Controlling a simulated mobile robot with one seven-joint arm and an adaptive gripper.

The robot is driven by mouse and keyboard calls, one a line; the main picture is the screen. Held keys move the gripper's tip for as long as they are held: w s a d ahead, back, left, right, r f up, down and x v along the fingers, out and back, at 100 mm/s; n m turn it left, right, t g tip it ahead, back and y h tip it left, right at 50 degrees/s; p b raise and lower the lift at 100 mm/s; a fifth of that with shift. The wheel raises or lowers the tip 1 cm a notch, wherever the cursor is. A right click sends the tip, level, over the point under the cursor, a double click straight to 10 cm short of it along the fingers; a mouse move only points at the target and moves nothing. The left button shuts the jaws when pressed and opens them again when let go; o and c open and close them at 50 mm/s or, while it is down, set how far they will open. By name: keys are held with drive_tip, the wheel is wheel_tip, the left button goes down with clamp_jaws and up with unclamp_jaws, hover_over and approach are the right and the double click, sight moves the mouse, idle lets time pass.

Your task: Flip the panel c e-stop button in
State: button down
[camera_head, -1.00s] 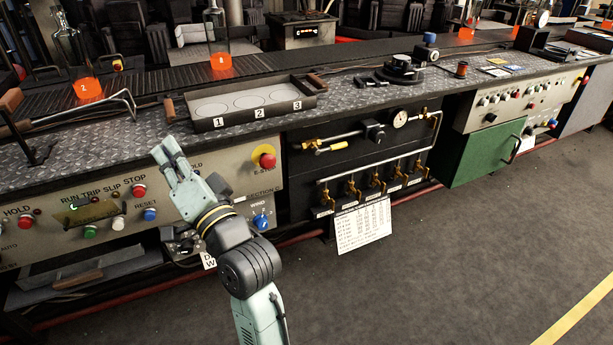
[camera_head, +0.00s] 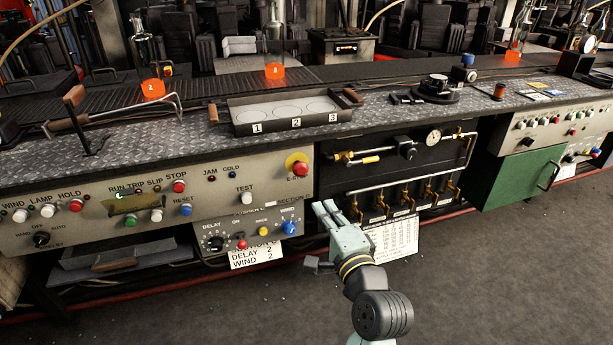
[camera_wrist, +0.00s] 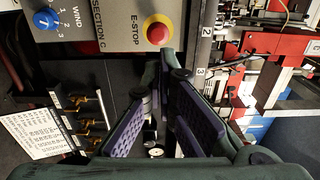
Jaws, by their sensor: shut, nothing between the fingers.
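The e-stop button (camera_head: 299,169) is a red mushroom button on a yellow round base, at the right end of the beige control panel (camera_head: 90,225) below the bench top. The wrist view also shows the red button (camera_wrist: 158,34), beside the words E-STOP and SECTION C. My gripper (camera_head: 328,208) is below and slightly right of the button in the head view, in front of the dark gap beside the panel. It is shut and empty. In the wrist view my gripper (camera_wrist: 172,75) has its fingers just below the button, and a gap seems to separate them.
A blue WIND knob (camera_head: 289,227) sits on the small lower panel left of my gripper. Brass valves (camera_head: 405,196) and a white chart (camera_head: 398,240) are behind and right of it. A shallow tray (camera_head: 285,126) stands on the bench above. The floor in front is clear.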

sight(301, 167)
drive_tip(key=p+x, duration=0.2)
drive_tip(key=x, duration=1.1)
drive_tip(key=shift+a+p, duration=0.1)
drive_tip(key=shift+p, duration=0.3)
drive_tip(key=shift+p+x, duration=0.5)
drive_tip(key=shift+x, duration=0.35)
drive_tip(key=shift+w+r, duration=0.15)
drive_tip(key=shift+r, duration=0.2)
